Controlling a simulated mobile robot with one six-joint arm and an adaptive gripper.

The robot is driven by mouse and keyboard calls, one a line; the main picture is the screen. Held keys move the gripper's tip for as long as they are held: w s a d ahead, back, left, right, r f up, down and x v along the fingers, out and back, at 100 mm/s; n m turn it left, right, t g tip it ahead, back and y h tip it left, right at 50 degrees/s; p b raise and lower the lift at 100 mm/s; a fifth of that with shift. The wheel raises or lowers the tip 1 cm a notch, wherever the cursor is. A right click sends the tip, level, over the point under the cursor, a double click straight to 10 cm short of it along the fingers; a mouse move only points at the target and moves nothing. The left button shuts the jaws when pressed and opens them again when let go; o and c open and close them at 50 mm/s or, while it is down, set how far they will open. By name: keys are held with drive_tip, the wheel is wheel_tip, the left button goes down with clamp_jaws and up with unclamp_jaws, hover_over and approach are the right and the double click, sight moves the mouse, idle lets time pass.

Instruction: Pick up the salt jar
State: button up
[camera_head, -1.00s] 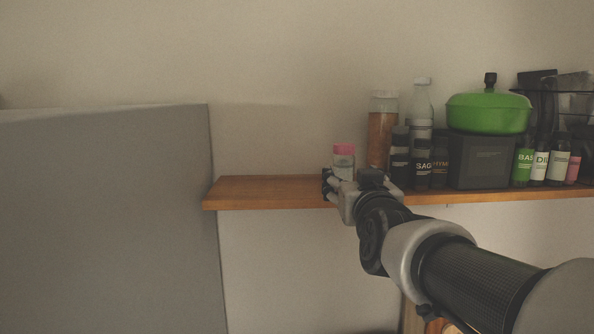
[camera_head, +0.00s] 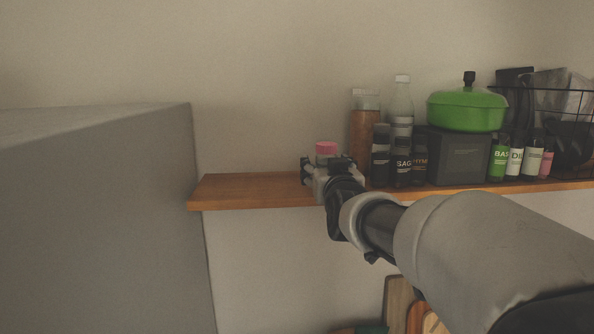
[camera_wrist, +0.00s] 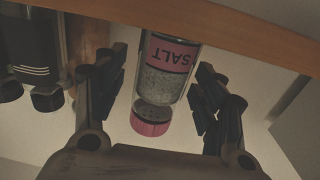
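The salt jar (camera_head: 326,148) is a clear jar with a pink lid, upright on the wooden shelf near its left end. In the head view only its top shows above my gripper (camera_head: 330,172). In the wrist view the picture is inverted, and the salt jar (camera_wrist: 165,75) shows its pink label reading SALT, grainy contents and pink lid. My gripper (camera_wrist: 160,75) is open, with one finger on each side of the jar. A gap shows at the left finger; the right finger is close, and contact there is unclear.
The wooden shelf (camera_head: 240,188) is bare left of the jar. To the right stand dark spice jars (camera_head: 402,165), a tall orange-brown jar (camera_head: 363,130), a bottle (camera_head: 402,105) and a green pot (camera_head: 466,110) on a dark box. A grey panel (camera_head: 95,220) is at left.

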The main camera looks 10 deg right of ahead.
drive_tip(key=shift+w+f, duration=0.1)
drive_tip(key=shift+w, duration=0.05)
drive_tip(key=c, duration=1.3)
drive_tip(key=shift+r, duration=0.25)
